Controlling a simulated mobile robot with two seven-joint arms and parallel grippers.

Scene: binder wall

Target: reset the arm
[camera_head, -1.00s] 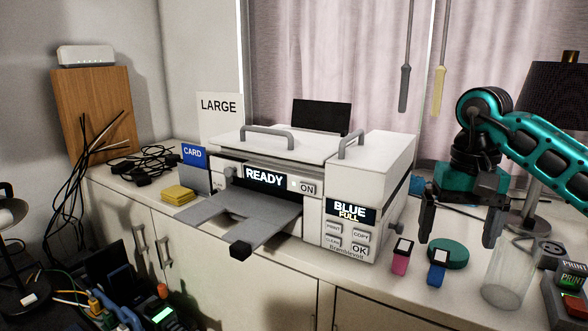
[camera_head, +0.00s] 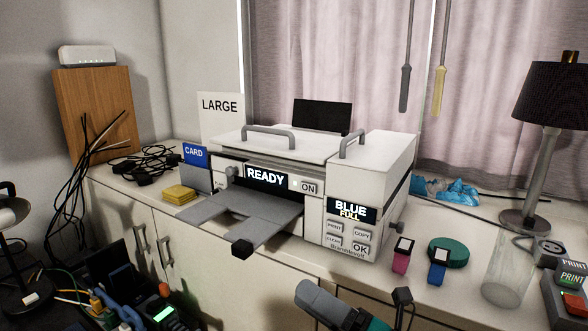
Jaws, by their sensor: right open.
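My right gripper (camera_head: 354,296) is low at the bottom edge of the head view, in front of the cabinet. Its two dark grey fingers stand apart with nothing seen between them, and a bit of teal shows at the bottom edge. Most of the right arm is out of the picture. The gripper is clear of the counter objects. My left gripper is not in view.
The printer (camera_head: 310,170) stands on the counter with its tray (camera_head: 245,215) sticking out. A pink cartridge (camera_head: 400,262), a blue cartridge (camera_head: 437,272), a green disc (camera_head: 448,252) and a clear cup (camera_head: 508,270) stand to its right. A lamp (camera_head: 548,100) is behind.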

